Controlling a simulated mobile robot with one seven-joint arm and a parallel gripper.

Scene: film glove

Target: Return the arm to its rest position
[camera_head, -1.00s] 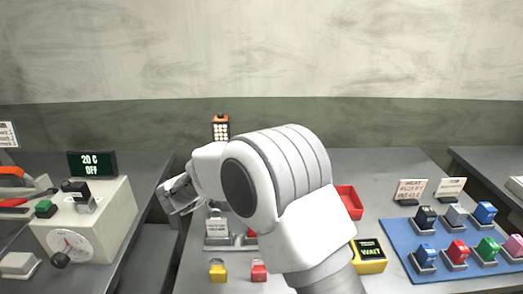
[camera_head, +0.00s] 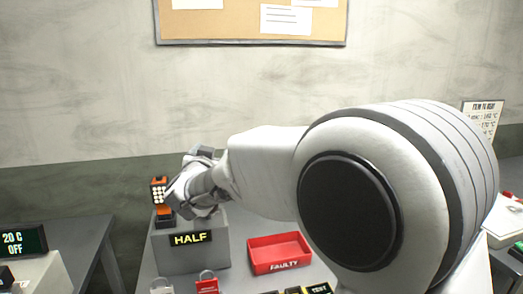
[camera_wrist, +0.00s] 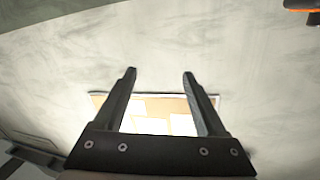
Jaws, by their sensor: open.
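My gripper shows in the wrist view (camera_wrist: 160,75) with its two dark fingers wide apart and nothing between them. Behind the fingers are the bare wall and the lower, bright part of a notice board. In the head view my white arm reaches from the right across the picture. Its wrist end (camera_head: 197,190) is above and in front of the grey box labelled HALF (camera_head: 190,253). The fingertips cannot be made out in the head view. My arm hides much of the table's right side.
An orange keypad device (camera_head: 160,200) is by the HALF box, close to my wrist. A red tray labelled FAULTY (camera_head: 279,253) stands under my forearm. Padlocks, one red (camera_head: 207,284), are at the front. A display reading 20 C OFF (camera_head: 20,242) is at left. The notice board (camera_head: 250,20) hangs above.

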